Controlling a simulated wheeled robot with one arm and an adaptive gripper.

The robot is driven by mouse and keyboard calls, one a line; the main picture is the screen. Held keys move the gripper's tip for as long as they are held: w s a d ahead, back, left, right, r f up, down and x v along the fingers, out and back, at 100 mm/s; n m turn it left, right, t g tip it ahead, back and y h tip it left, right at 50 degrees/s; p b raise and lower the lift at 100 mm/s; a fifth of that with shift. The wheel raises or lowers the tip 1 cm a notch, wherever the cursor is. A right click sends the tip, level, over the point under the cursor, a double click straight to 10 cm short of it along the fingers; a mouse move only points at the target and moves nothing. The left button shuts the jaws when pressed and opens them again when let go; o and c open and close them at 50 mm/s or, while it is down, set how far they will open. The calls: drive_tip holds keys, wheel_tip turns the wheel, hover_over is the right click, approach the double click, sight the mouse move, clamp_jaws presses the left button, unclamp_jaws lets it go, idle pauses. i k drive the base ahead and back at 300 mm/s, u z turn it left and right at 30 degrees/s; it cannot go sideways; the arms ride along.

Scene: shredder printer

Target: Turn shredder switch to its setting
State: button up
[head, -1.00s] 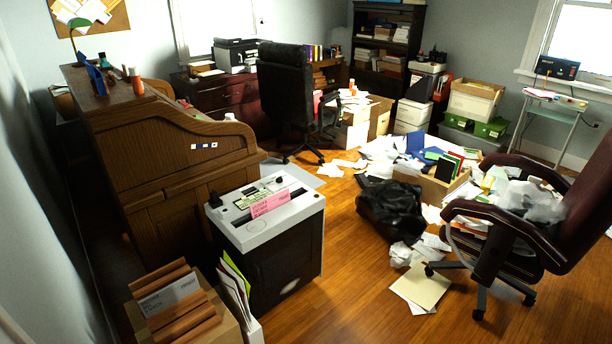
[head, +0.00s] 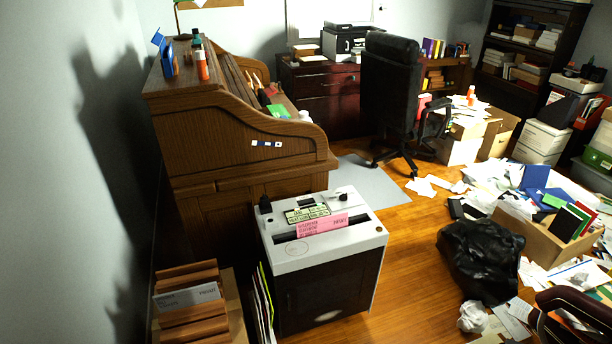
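The shredder (head: 330,270) stands on the wood floor, just right of the picture's middle bottom, with a white top and a dark body. A pink sheet (head: 322,226) with print stands up at the slot in its top. A black knob (head: 265,204) sits at the top's back left corner. A second small dark and light part (head: 342,194) sits at the back right; I cannot tell which one is the switch. A yellow-green label (head: 307,213) lies between them. The switch's setting is too small to read. My gripper is not in view.
A wooden roll-top desk (head: 235,150) stands right behind the shredder. A wooden rack (head: 190,304) and upright folders (head: 264,305) are on its left. A black bag (head: 480,262), loose papers and a box (head: 540,236) lie to the right. Bare floor (head: 400,270) shows between shredder and bag.

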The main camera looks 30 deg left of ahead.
sight(343, 198)
drive_tip(key=u, duration=0.8)
drive_tip(key=i, duration=1.25)
drive_tip(key=u, duration=1.3)
drive_tip(key=i, duration=0.3)
drive_tip(key=u, duration=0.2)
